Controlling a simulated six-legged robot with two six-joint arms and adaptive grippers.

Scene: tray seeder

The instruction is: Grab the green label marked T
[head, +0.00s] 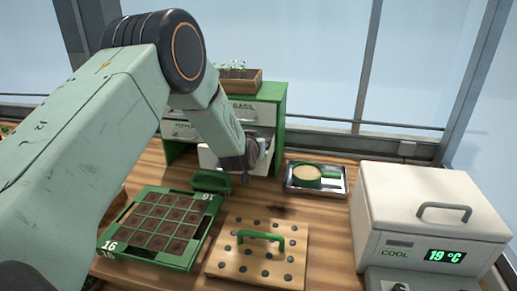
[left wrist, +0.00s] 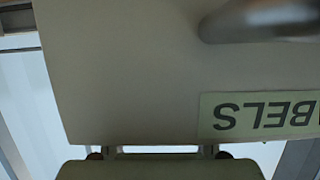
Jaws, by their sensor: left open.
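No green label marked T shows in either view. My left gripper (head: 258,155) hangs in front of the green cabinet (head: 273,92); it is open, with nothing seen between its fingers. A pale drawer front (head: 207,157) shows partly behind it, low on the cabinet. In the left wrist view a pale drawer front (left wrist: 120,70) fills most of the picture, with an upside-down pale green sticker ending in "BELS" (left wrist: 262,115) and a grey handle (left wrist: 262,20) at the top right. The drawer's inside is hidden. My right gripper is not in view.
A green seed tray (head: 152,254) with soil cells and a wooden dibber board (head: 221,266) with a green handle lie on the bench. A metal tray (head: 341,182) holds a green-rimmed dish (head: 306,171). A white cooler (head: 440,200) stands right. Seedlings sit atop the cabinet.

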